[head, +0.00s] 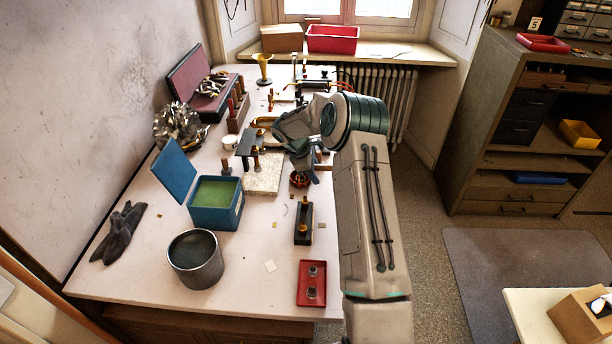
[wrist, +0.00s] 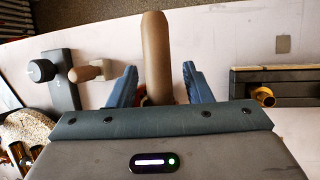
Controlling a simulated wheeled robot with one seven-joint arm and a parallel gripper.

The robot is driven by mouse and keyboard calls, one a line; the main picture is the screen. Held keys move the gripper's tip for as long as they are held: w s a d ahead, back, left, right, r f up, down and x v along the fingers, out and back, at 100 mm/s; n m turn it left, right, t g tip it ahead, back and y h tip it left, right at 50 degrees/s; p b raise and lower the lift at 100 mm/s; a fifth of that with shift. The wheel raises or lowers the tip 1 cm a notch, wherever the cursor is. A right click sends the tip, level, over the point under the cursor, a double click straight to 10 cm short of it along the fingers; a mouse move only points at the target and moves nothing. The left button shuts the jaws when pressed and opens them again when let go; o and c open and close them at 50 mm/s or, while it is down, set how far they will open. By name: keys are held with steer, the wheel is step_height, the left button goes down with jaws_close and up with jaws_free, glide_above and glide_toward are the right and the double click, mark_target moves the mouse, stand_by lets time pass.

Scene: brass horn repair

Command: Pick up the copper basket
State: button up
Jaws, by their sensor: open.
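A small round reddish-brown thing (head: 299,180), which looks like the copper basket, sits on the white bench near its right edge. My gripper (head: 306,174) is right above and beside it, pointing down, and hides part of it. In the wrist view my blue fingers (wrist: 160,88) are apart, with a smooth brown rounded handle (wrist: 156,50) between them. The handle appears free of both fingers. Its lower end is hidden behind my gripper body, so I cannot tell whether it belongs to the basket.
A dark block with a brass piece (head: 304,222) stands nearer on the bench, and a red tray (head: 311,284) lies beyond it toward the front. A blue box (head: 215,204) with an open lid and a grey metal pot (head: 195,258) stand left. A pale stone slab (head: 262,174) is close by.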

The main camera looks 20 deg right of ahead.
jaws_close()
steer(key=shift+r, duration=0.1)
